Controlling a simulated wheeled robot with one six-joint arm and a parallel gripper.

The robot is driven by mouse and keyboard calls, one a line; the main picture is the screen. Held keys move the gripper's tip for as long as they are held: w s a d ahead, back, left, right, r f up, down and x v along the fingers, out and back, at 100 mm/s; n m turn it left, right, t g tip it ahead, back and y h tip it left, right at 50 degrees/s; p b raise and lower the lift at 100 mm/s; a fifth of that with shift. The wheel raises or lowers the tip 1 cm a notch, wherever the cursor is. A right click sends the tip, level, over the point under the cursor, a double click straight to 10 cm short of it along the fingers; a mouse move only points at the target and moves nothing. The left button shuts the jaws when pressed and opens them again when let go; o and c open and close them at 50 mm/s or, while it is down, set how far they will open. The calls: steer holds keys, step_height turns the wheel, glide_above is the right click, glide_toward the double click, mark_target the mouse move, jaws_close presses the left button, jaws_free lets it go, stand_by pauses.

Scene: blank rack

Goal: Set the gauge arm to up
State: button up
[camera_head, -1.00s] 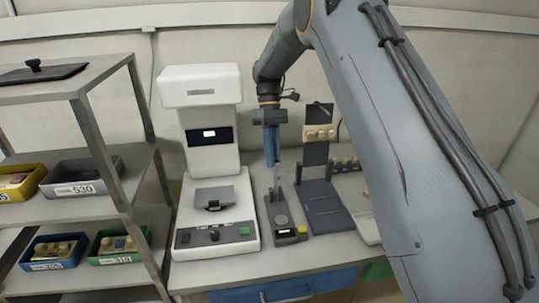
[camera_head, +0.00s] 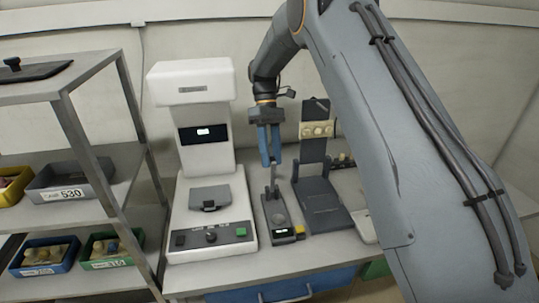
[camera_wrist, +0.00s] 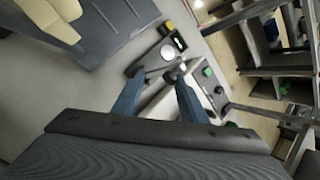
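The gauge is a small dark grey unit (camera_head: 279,214) on the bench, with a round disc, a small lit display and a yellow part at its front end. Its gauge arm (camera_head: 273,180) is a thin grey lever standing roughly upright at the back of the unit. My gripper (camera_head: 270,163) points down just above the lever's top, with its two blue fingers apart. In the wrist view the fingers (camera_wrist: 155,98) are spread with nothing clearly between them, and the gauge (camera_wrist: 166,50) lies beyond their tips. I cannot tell whether a finger touches the lever.
A white instrument (camera_head: 208,215) with a screen stands close to the left of the gauge. A dark stand (camera_head: 322,203) with beige knobs is close on the right. A grey shelf (camera_head: 88,160) with labelled bins is at far left. Little free room lies beside the gauge.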

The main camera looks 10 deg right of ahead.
steer(key=shift+w+a+r, duration=0.1)
steer(key=shift+r, duration=0.1)
stand_by(0.3)
steer(key=b+v, duration=0.2)
steer(key=v, duration=0.5)
steer(key=shift+r+b, duration=0.35)
steer(key=shift+r, duration=0.05)
steer(key=shift+w, duration=0.15)
